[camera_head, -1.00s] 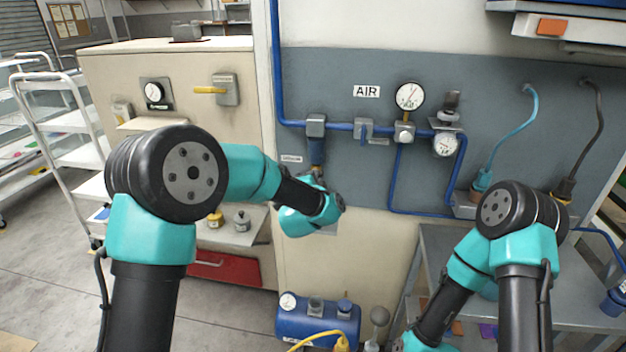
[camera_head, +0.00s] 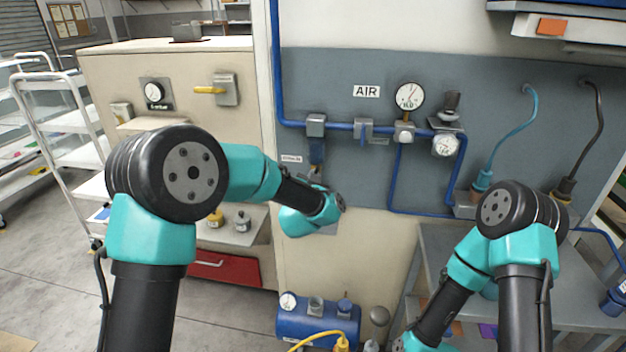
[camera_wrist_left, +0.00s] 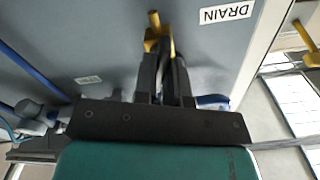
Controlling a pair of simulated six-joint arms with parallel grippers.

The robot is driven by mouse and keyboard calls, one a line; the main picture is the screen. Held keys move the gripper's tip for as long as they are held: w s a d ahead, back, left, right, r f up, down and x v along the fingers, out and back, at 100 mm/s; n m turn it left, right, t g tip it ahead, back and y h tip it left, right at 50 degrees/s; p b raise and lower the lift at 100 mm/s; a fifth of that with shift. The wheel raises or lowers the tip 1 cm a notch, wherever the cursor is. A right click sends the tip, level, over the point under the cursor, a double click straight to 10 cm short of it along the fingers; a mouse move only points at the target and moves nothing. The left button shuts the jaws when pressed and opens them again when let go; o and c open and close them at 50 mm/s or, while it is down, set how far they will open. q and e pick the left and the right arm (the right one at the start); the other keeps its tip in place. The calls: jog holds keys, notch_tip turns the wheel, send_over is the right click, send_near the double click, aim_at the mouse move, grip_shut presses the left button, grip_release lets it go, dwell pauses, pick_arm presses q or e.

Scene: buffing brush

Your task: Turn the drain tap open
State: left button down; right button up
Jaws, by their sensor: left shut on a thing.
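The rest of the tap is mostly hidden by the fingers.
Blue air pipes, a large gauge (camera_head: 409,96) and a regulator gauge (camera_head: 445,145) are on the wall to the right. A yellow-handled lever (camera_head: 209,90) is on the cabinet at left. A blue compressor tank (camera_head: 318,320) stands below, and a grey metal table (camera_head: 440,240) is at right.

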pick_arm(q)
jog(key=shift+n, duration=2.3)
jog(key=c, duration=1.2)
grip_release()
jog(key=shift+s, duration=0.1)
jog(key=s+a, duration=0.1)
jog(key=s, duration=0.4)
jog(key=s+a, duration=0.1)
jog(key=s, duration=1.1)
jog(key=shift+a, duration=0.4)
